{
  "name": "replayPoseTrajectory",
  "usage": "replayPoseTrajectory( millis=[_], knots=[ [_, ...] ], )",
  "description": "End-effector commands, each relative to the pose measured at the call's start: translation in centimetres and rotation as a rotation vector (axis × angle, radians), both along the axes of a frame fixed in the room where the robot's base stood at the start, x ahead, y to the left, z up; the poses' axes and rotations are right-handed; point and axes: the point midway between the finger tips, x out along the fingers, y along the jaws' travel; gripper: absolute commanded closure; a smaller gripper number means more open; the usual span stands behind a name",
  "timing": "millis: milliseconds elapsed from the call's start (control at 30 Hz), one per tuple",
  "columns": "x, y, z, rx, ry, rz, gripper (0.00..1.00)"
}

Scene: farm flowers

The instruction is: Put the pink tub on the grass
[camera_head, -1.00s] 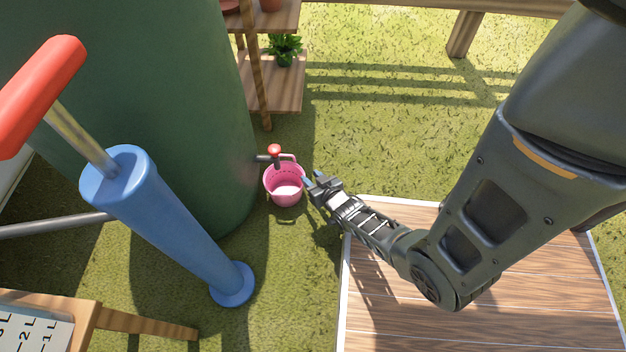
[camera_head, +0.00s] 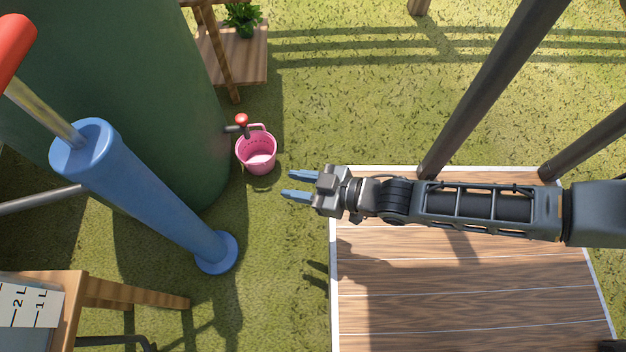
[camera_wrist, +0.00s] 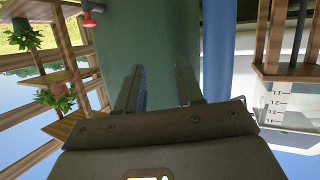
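The pink tub (camera_head: 257,152) hangs or stands just under a tap with a red knob (camera_head: 241,119) on the side of the dark green tank. Its inside looks pale at the bottom. I cannot tell whether its base touches the grass (camera_head: 330,120). My gripper (camera_head: 287,185) is open and empty, to the right of the tub and apart from it, with its fingers pointing left. In the wrist view the two fingers (camera_wrist: 165,85) are spread, with the green tank ahead of them. The tub is not visible in the wrist view.
The green tank (camera_head: 130,60) fills the upper left. A blue pump (camera_head: 150,200) leans in front of it. A wooden plant shelf (camera_head: 240,65) stands behind the tap. A wooden platform (camera_head: 450,300) lies at lower right. Open grass lies between.

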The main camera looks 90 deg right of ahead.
Motion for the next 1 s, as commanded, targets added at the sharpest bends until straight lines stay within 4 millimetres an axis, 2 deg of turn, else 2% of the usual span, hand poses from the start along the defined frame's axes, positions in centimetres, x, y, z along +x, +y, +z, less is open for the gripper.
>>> replayPoseTrajectory(
  millis=[33, 200, 300, 400, 500, 600, 1000],
  knots=[
    [-0.7, 1.9, 2.7, 0.004, -0.006, 0.053, 0.64],
    [-2.2, 6.9, 11.4, 0.025, -0.035, 0.193, 0.64],
    [-2.8, 8.9, 15.8, 0.038, -0.051, 0.252, 0.64],
    [-3.1, 10.0, 19.0, 0.049, -0.062, 0.289, 0.64],
    [-3.2, 10.6, 20.8, 0.055, -0.069, 0.308, 0.64],
    [-3.2, 10.8, 21.4, 0.057, -0.07, 0.314, 0.64],
    [-3.2, 10.8, 21.4, 0.057, -0.072, 0.313, 0.64]
  ],
)
